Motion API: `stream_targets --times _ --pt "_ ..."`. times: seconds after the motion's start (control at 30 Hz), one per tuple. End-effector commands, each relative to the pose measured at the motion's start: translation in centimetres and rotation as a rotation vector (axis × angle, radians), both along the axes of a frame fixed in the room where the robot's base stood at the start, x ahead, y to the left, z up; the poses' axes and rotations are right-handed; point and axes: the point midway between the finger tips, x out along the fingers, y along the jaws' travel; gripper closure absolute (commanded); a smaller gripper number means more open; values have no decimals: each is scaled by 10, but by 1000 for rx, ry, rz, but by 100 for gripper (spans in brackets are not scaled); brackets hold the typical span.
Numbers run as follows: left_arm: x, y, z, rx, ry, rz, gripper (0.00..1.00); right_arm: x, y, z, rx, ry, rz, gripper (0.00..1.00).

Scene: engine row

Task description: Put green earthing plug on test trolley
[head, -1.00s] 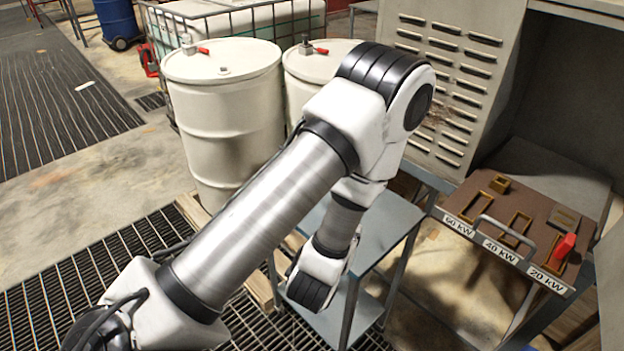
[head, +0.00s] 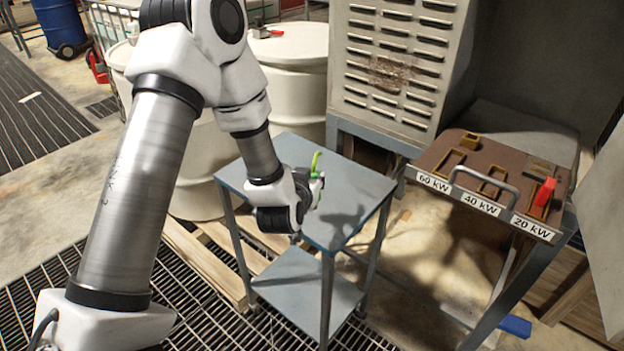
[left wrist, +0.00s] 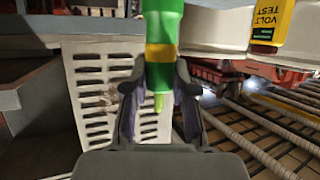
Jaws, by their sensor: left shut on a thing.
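The green earthing plug (head: 315,164) shows as a small bright green piece in the head view. In the left wrist view the plug (left wrist: 161,28) is green with a yellow band and a thin green tip pointing down the picture. The test trolley (head: 362,190) is a blue-grey two-shelf stand. My gripper and the plug appear over its top; the gap to the top is unclear. My right gripper is in neither view.
The trolley top looks clear. White drums (head: 292,85) stand behind it. A brown panel (head: 470,160) with a handle, kW labels and a red piece (head: 545,191) is at right. A louvred cabinet (head: 395,60) stands behind. A yellow volt tester (left wrist: 273,22) shows in the wrist view.

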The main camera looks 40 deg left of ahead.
Motion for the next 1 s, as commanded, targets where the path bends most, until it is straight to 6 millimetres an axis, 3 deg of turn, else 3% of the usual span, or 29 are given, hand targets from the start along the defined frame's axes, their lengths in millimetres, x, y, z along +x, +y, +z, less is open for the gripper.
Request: stream_targets --times 0.1,0.27,0.43,0.8,0.83,0.87,0.9,1.0 --pt "20 15 1 1 -2 2 100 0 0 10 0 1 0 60" --pt "35 27 -5 2 2 0 100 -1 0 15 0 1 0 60" --pt "33 25 -36 4 3 -2 100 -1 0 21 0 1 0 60" --pt "33 25 -44 1 -1 0 100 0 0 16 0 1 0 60" --pt "33 25 -43 1 -1 0 67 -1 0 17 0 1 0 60" --pt "33 25 -43 1 -1 0 56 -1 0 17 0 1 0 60" --pt "33 25 -43 1 -1 0 49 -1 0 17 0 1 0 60" --pt "33 25 -43 1 -1 0 49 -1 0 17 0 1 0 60"
